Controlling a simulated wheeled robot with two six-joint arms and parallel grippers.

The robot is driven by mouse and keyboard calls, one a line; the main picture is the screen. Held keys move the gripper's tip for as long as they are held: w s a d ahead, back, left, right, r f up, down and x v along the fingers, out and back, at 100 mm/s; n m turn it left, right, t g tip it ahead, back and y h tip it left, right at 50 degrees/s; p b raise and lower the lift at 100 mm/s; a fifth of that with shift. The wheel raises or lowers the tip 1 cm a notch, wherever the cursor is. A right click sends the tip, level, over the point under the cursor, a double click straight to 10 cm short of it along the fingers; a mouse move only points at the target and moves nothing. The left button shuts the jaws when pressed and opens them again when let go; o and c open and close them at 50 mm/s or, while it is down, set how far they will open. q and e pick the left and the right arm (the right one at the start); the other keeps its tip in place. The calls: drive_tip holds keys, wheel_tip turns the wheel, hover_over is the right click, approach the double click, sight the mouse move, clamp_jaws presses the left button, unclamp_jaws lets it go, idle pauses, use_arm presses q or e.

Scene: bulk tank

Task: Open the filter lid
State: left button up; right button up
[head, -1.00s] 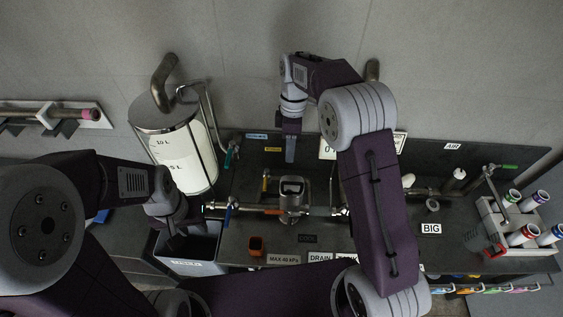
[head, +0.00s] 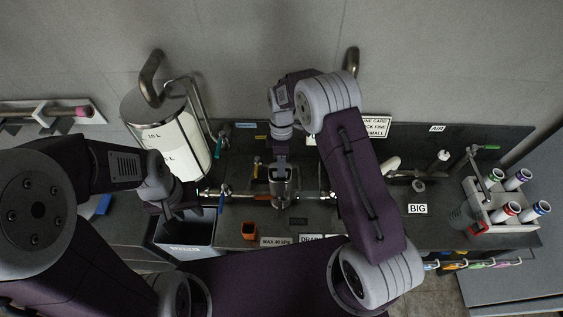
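The filter housing (head: 283,200) is a silvery cylinder in line with a horizontal pipe at the middle of the bench. My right gripper (head: 281,172) points down at the top of the housing; its fingers overlap the lid area. Whether they touch or grip the lid is too small to tell, and the lid itself is largely hidden.
A white tank (head: 177,145) with a bent pipe stands at the back left. A rack (head: 502,217) of several capped tubes stands at the right. A "BIG" label (head: 417,209) marks the bench.

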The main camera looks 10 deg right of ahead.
drive_tip(key=shift+w+a, duration=0.15)
drive_tip(key=shift+a, duration=0.1)
drive_tip(key=c, duration=0.3)
drive_tip(key=shift+a, duration=0.1)
clamp_jaws()
idle(0.7)
